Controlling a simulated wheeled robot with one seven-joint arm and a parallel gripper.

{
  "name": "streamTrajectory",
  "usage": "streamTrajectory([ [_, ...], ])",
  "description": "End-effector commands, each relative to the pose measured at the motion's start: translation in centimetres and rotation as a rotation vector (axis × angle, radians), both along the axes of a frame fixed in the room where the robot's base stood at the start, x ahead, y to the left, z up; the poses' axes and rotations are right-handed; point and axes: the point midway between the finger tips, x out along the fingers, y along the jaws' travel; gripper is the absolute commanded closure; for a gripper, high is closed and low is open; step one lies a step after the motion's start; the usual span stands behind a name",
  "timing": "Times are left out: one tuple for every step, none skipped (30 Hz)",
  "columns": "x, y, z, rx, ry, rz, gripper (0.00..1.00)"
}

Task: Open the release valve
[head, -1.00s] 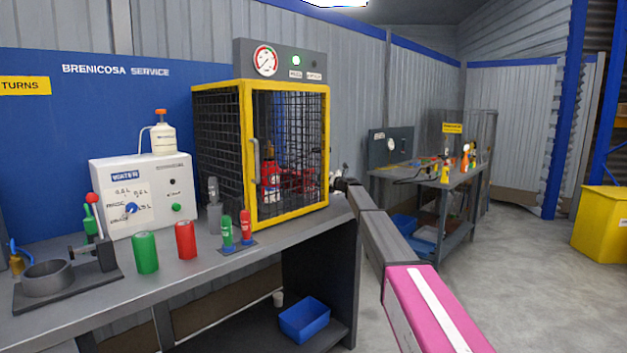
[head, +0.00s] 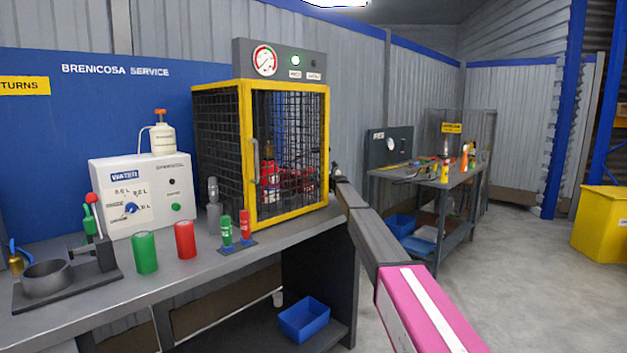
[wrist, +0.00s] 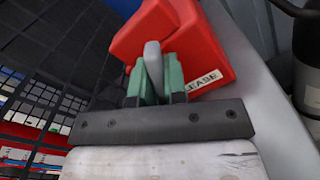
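The release valve's red body (wrist: 165,25) shows in the wrist view, with a white label (wrist: 203,84) ending in "LEASE". A grey lever (wrist: 153,62) stands out in front of it. My gripper (wrist: 155,80) has its two green fingers closed in on either side of the lever, which sits between them. The far end of the lever is hidden between the fingers. In the head view my arm reaches to the right side of the yellow-framed mesh cage (head: 285,222); the valve and fingers are hidden there.
The cage's dark mesh (wrist: 45,65) is close on the left in the wrist view. A dark cylinder (wrist: 308,60) is at the right edge. In the head view, green (head: 145,253) and red (head: 185,240) cylinders stand on the bench.

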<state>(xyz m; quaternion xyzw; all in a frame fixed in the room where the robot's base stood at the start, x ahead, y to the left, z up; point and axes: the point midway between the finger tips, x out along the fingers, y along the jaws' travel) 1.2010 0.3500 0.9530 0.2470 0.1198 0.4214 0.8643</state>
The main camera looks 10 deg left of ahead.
Motion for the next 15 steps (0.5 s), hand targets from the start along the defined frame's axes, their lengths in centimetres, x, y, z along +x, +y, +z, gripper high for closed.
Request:
streamTrajectory([
  [-0.02,0.01,0.0,-0.001,-0.002,0.0,1.0],
  [-0.02,0.01,0.0,-0.002,-0.003,0.001,1.0],
  [-0.02,0.02,0.01,-0.005,-0.007,0.001,1.0],
  [-0.02,0.02,0.01,-0.009,-0.012,0.001,1.0],
  [-0.02,0.01,0.0,-0.013,-0.016,0.001,1.0],
  [-0.02,0.01,0.0,-0.02,-0.025,0.001,1.0],
  [-0.01,0.01,0.0,-0.027,-0.034,0.001,1.0],
  [-0.01,0.01,-0.01,-0.035,-0.044,0.001,1.0],
  [0.0,0.01,-0.02,-0.047,-0.058,0.002,1.0],
  [0.0,0.01,-0.02,-0.057,-0.071,0.002,1.0],
  [0.01,0.0,-0.03,-0.068,-0.085,0.002,1.0],
  [0.01,0.0,-0.04,-0.083,-0.105,0.002,1.0],
  [0.02,0.0,-0.05,-0.097,-0.122,0.002,1.0],
  [0.02,0.0,-0.05,-0.11,-0.139,0.002,1.0],
  [0.03,-0.01,-0.05,-0.128,-0.162,0.002,1.0],
])
